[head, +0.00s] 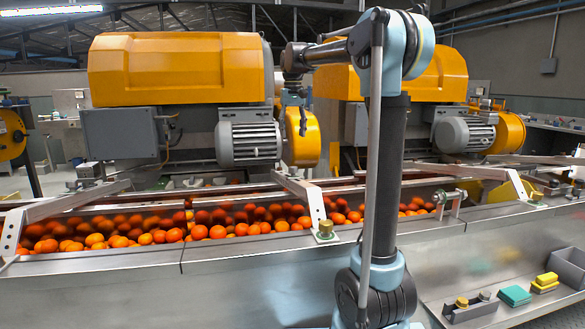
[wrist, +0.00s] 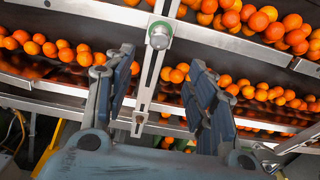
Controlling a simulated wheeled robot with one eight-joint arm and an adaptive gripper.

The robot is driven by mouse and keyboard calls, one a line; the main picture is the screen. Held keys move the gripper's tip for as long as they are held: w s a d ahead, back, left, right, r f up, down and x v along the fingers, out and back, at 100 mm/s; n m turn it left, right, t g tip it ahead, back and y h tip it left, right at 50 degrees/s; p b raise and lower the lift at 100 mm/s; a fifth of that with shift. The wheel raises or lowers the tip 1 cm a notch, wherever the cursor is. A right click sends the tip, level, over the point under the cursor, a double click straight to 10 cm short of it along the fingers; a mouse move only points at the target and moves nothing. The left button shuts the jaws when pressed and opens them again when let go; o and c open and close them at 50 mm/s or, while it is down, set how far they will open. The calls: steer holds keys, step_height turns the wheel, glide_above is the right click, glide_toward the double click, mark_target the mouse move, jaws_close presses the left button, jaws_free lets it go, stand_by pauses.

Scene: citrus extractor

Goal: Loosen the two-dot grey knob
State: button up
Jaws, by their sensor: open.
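A grey round knob (wrist: 160,38) with a green ring at its base sits on a slotted metal bracket (wrist: 150,75) in the wrist view. Dots on it are too small to make out. In the head view a small knob (head: 325,229) with a green base sits at the foot of a metal arm on the trough's front edge.
Oranges (head: 215,231) fill the long trough. Yellow-hooded machines with grey motors (head: 250,141) stand behind it. At lower right, a metal shelf holds a teal block (head: 514,295), yellow blocks (head: 545,282) and small fittings (head: 462,302), beside a grey bin (head: 568,266).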

mark_target(293, 171)
step_height(293, 171, down, 14)
steer(key=shift+r, duration=0.1)
stand_by(0.4)
steer(key=c, duration=1.1)
